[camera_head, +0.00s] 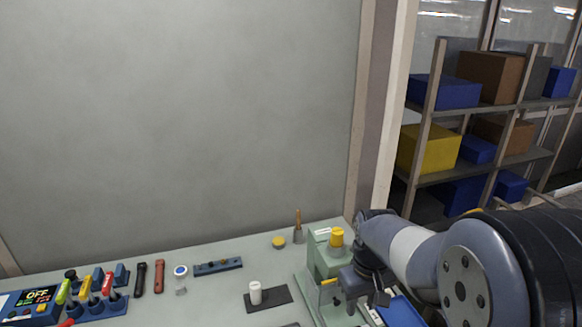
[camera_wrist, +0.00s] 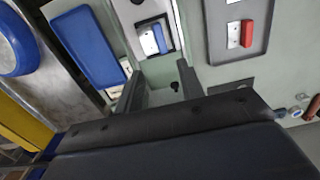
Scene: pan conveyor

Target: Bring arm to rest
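My arm (camera_head: 410,250) reaches in from the right in the head view, over the right end of the grey-green bench. My gripper (camera_head: 366,290) is low at the arm's end, beside a green machine (camera_head: 318,268) with a yellow knob on top. In the wrist view my gripper (camera_wrist: 160,84) has its two dark fingers apart. Nothing is held between them. A pale green surface with a small black knob (camera_wrist: 174,86) shows in the gap.
A blue tray (camera_head: 400,312) lies just below my arm. The bench (camera_head: 215,290) carries a dark mat (camera_head: 278,296) with a white cylinder, several hand tools and a control box (camera_head: 30,303) reading OFF. Shelves with boxes (camera_head: 428,148) stand behind at right.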

